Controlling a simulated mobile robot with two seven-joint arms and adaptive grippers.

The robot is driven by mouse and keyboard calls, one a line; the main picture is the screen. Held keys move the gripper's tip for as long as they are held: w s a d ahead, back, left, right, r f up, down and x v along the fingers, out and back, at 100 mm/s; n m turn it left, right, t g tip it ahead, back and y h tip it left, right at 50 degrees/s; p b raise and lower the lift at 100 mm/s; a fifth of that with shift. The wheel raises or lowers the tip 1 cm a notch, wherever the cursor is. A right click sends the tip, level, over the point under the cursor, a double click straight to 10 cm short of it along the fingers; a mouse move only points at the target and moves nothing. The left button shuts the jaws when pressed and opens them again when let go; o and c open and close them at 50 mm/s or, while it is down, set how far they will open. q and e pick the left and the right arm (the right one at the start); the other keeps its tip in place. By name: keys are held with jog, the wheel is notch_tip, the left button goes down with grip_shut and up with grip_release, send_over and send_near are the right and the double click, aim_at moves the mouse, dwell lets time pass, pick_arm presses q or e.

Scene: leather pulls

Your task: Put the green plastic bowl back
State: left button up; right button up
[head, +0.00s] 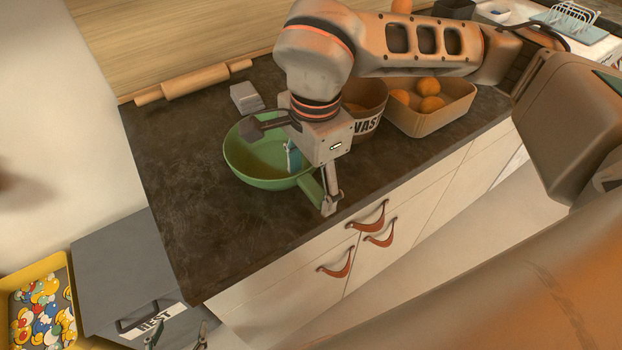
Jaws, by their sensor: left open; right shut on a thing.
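The green bowl (248,165) is on the dark countertop, or just above it; I cannot tell which. It looks upright, and a green handle-like part sticks out at its near right side. My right gripper (311,181) comes down over the bowl's right side and is shut on it near that part. The gripper body hides some of the right rim. My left gripper (177,337) is at the bottom edge, only its fingertips showing, open and empty, in front of the grey box labelled REST.
A small grey block (245,97) and a rolling pin (190,83) lie behind the bowl. A labelled brown pot (366,105) and a tan bin (440,115) of oranges stand to the right. The grey REST box (125,265) is lower left. The countertop's (205,240) front left is clear.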

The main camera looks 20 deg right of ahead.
jog(key=o, duration=1.8)
notch_tip(320, 180, up, 12)
jog(key=shift+s, duration=0.35)
